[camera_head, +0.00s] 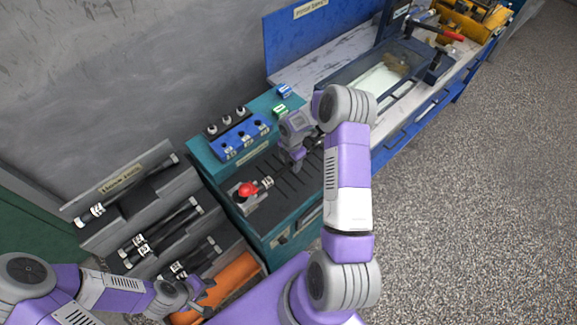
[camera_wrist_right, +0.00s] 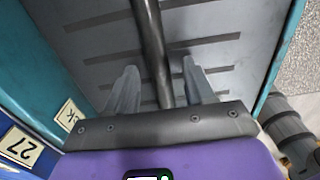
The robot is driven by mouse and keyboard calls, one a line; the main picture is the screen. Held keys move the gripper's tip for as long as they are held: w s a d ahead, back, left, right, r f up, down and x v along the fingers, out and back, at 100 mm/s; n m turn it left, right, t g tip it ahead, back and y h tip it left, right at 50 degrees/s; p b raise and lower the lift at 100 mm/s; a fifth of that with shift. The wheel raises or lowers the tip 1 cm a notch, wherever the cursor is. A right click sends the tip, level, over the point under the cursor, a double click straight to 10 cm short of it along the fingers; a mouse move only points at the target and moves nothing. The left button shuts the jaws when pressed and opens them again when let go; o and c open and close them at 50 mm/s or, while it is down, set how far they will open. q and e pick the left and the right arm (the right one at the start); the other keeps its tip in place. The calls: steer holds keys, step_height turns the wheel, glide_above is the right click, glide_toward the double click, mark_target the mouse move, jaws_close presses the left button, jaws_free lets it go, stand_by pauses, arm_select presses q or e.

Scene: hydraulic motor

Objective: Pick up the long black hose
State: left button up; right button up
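A black hose (camera_wrist_right: 150,45) runs between the two fingers of my right gripper (camera_wrist_right: 157,72) in the right wrist view. The fingers stand apart, with a gap on each side of the hose. In the head view my right gripper (camera_head: 294,166) points down over the dark slotted top of the teal bench, and covers part of the hose. The hose's near end has a light fitting (camera_head: 266,182) beside a red knob. Other black hoses with white fittings lie on the rack, the longest on its top tier (camera_head: 125,190). My left gripper (camera_head: 209,297) is open and empty at the lower left.
The teal bench (camera_head: 205,155) carries a blue socket block (camera_head: 240,137), a red knob (camera_head: 247,189) and small blue and green boxes. The grey hose rack (camera_head: 95,235) stands left. An orange cylinder (camera_head: 237,275) lies below it. A blue workbench stands behind; open floor is right.

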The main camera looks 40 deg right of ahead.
jaws_close()
steer(key=shift+r, duration=0.15)
